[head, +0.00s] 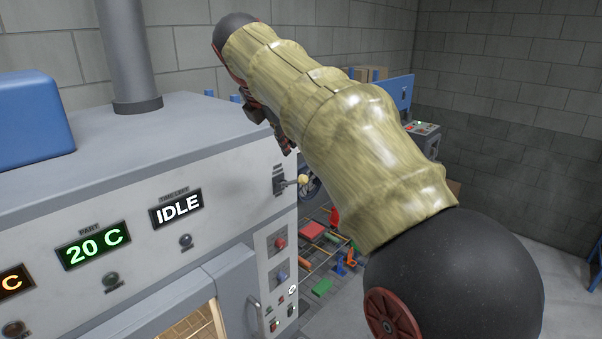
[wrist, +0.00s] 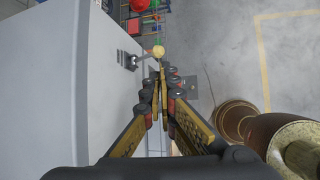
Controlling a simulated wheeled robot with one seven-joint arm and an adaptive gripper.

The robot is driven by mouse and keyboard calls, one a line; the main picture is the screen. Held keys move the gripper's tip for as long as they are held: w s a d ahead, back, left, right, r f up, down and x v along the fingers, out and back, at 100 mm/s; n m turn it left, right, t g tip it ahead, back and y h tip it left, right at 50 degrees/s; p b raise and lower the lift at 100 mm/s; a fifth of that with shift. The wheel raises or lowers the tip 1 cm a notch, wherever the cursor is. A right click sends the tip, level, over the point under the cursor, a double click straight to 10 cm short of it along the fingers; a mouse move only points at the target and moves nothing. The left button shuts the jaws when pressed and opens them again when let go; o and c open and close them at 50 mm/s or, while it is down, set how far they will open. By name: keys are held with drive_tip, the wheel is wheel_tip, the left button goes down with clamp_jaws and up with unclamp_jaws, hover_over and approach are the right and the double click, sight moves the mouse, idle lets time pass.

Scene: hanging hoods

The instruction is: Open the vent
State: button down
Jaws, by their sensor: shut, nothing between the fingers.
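A small lever with a yellow ball knob (head: 302,180) sticks out from a dark bracket near the upper right corner of the grey machine's front (head: 225,215). The label above it is too small to read. The lever also shows in the wrist view (wrist: 158,51), just beyond my fingertips. My gripper (wrist: 162,68) is shut and empty, its fingers pointing towards the knob with a small gap seen between them. In the head view my gripper (head: 288,146) is partly hidden behind my arm, above the lever.
The machine's front carries an IDLE display (head: 177,209), a 20 C display (head: 93,246), and red and blue buttons. A grey pipe (head: 125,50) rises from its top. A rack with coloured parts (head: 322,250) stands to the right.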

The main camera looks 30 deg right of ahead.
sight(303, 178)
drive_tip(key=shift+s+a+r, duration=0.1)
drive_tip(key=x, duration=1.4)
drive_tip(key=shift+p, duration=0.35)
drive_tip(key=shift+b, duration=0.3)
drive_tip(key=shift+s+f+t+b, duration=0.25)
drive_tip(key=shift+f+t+b, duration=0.15)
drive_tip(key=shift+b, duration=0.15)
drive_tip(key=shift+s+d+f+b, duration=0.2)
drive_tip(key=shift+f+b, duration=0.1)
drive_tip(key=shift+b, duration=0.55)
